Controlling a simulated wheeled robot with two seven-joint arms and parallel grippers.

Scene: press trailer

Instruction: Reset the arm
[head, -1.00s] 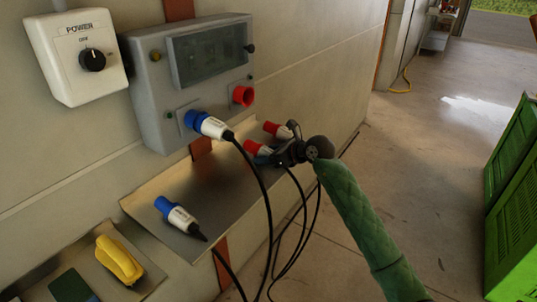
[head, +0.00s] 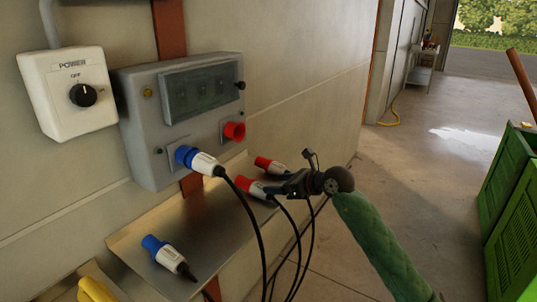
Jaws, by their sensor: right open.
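My right arm (head: 380,245) comes in from the lower right in a green sleeve. My right gripper (head: 290,186) is open beside two red-tipped plugs at the right end of the metal shelf (head: 215,222). The nearer red plug (head: 253,188) is close to the fingertips; whether they touch it I cannot tell. The farther red plug (head: 268,166) lies just behind. A blue plug (head: 200,161) is in the blue socket of the grey panel (head: 150,130). Another blue plug (head: 168,256) lies on the shelf's left part. My left gripper is not in view.
The red socket (head: 234,131) on the panel is empty. A white power switch box (head: 66,92) is on the wall at left. Black cables hang below the shelf. Green crates (head: 510,200) stand at right, with open floor between.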

